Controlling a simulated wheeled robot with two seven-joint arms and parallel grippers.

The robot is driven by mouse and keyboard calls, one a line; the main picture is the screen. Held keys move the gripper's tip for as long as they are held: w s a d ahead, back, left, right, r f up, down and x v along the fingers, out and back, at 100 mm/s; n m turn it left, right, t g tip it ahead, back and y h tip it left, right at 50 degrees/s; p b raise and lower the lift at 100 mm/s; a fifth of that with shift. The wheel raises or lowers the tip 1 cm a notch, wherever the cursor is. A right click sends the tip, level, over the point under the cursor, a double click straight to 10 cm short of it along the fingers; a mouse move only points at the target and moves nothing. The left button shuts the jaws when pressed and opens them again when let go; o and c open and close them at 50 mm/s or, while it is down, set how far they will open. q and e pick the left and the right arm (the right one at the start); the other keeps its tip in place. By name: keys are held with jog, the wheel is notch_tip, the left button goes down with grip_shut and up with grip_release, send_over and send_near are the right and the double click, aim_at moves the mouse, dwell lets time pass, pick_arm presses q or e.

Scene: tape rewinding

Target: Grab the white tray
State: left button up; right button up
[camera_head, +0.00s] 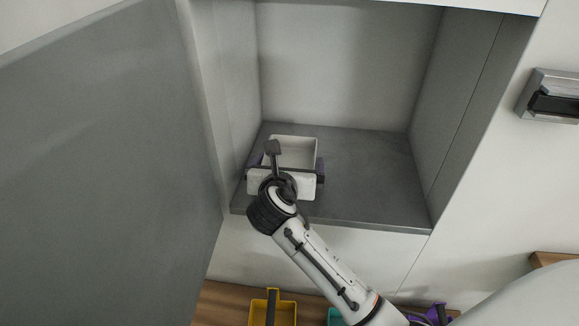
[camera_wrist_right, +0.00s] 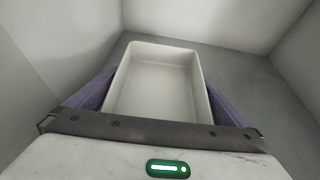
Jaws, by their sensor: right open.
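The white tray (camera_head: 296,142) is an open, empty rectangular box on the grey floor of the cabinet (camera_head: 365,180), near its left wall. It also fills the middle of the right wrist view (camera_wrist_right: 155,80). My right gripper (camera_head: 286,172) is at the tray's front, partly covering it in the head view. In the right wrist view its purple fingers (camera_wrist_right: 160,92) are spread, one on each side of the tray. Whether either finger touches the tray cannot be told. My left gripper is not in view.
A grey cabinet door (camera_head: 95,170) stands open at the left. The cabinet floor right of the tray is clear. Below, a yellow tray (camera_head: 259,313), a teal item (camera_head: 335,317) and a purple item (camera_head: 438,315) sit on a wooden surface.

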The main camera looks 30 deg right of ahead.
jog(key=shift+c, duration=0.4)
jog(key=c, duration=0.7)
jog(key=shift+c, duration=0.2)
jog(key=shift+r, duration=0.15)
